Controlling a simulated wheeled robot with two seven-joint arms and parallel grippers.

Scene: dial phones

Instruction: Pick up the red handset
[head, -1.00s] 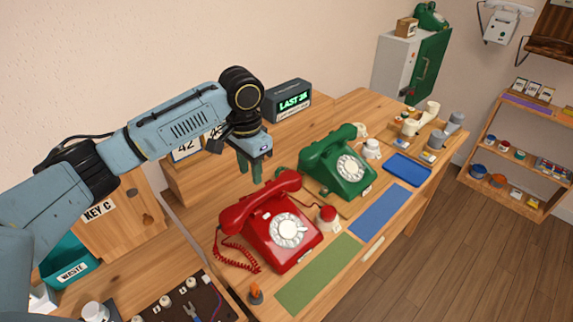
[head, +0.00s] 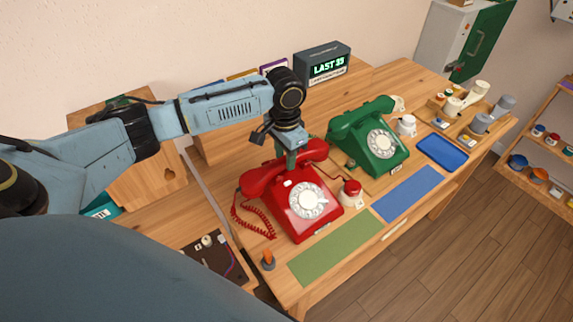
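The red dial phone (head: 303,208) stands on the wooden bench with its face dial toward me. Its red handset (head: 262,180) lies across the top of the phone, and the coiled red cord hangs at the left. My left gripper (head: 292,160) points down at the handset, around its middle or just behind it. The fingers are partly hidden by the handset and the wrist, so their opening and any contact are unclear. The handset appears to rest on its phone. My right gripper is not in view.
A green dial phone (head: 370,140) stands close to the right of the red one. A small red-topped piece (head: 352,189) sits between them. A green mat (head: 335,247), a blue mat (head: 405,192) and a blue tray (head: 442,151) lie along the front. A display box (head: 322,64) stands behind.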

